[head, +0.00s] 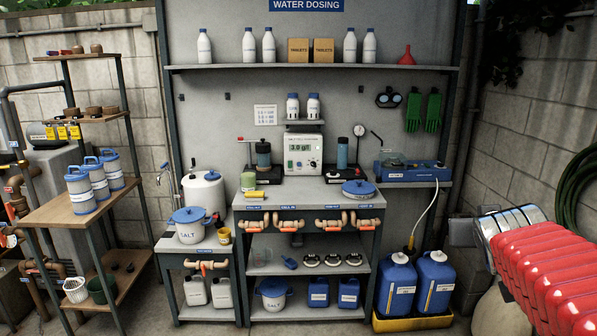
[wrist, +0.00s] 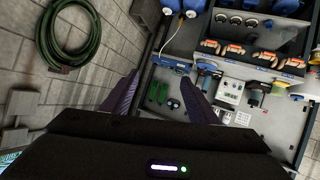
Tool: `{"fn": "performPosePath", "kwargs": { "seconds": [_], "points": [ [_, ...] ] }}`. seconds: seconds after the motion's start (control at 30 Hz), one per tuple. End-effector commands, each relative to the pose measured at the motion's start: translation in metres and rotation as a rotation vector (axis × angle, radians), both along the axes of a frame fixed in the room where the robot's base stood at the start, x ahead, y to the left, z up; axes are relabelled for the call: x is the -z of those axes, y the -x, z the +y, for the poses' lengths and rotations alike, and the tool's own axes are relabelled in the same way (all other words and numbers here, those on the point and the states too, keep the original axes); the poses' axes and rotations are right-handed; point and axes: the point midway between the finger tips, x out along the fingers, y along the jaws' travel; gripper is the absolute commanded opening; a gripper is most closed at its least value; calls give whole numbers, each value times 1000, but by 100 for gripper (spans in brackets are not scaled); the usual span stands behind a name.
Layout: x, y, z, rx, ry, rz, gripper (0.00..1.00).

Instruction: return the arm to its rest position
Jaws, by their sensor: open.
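My gripper (wrist: 161,76) shows in the wrist view, with its two dark, purplish fingers spread wide apart. Nothing is between the fingers, and neither finger touches anything that I can see. The wrist view is turned over, with the dosing bench and wall panel appearing beyond the fingers. The green gloves on the panel (wrist: 157,92) show in the gap between the fingers, at a distance. In the head view I cannot make out the gripper's fingers. A red ribbed body with a silver end fills the lower right there; I cannot tell whether it is part of my arm.
The workbench (head: 310,192) stands ahead with a dosing controller (head: 303,154) on it. Blue canisters (head: 397,285) stand in a yellow tray at its right. A shelf rack (head: 60,211) stands at left. A green hose (head: 578,190) hangs on the right wall.

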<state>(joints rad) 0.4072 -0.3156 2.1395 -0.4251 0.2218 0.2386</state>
Motion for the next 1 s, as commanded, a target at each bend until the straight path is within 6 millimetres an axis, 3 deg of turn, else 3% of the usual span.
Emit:
{"fn": "performPosePath", "kwargs": {
  "seconds": [0.03, 0.3, 0.6, 0.77, 1.0],
  "points": [
    [8, 10, 21, -16, -22, 28, 54],
    [69, 79, 116, -110, -155, 235, 54],
    [135, 174, 210, -275, -280, 483, 54],
    [152, 203, 232, -329, -311, 556, 54],
    [154, 207, 234, -336, -316, 566, 54]
  ]
}}
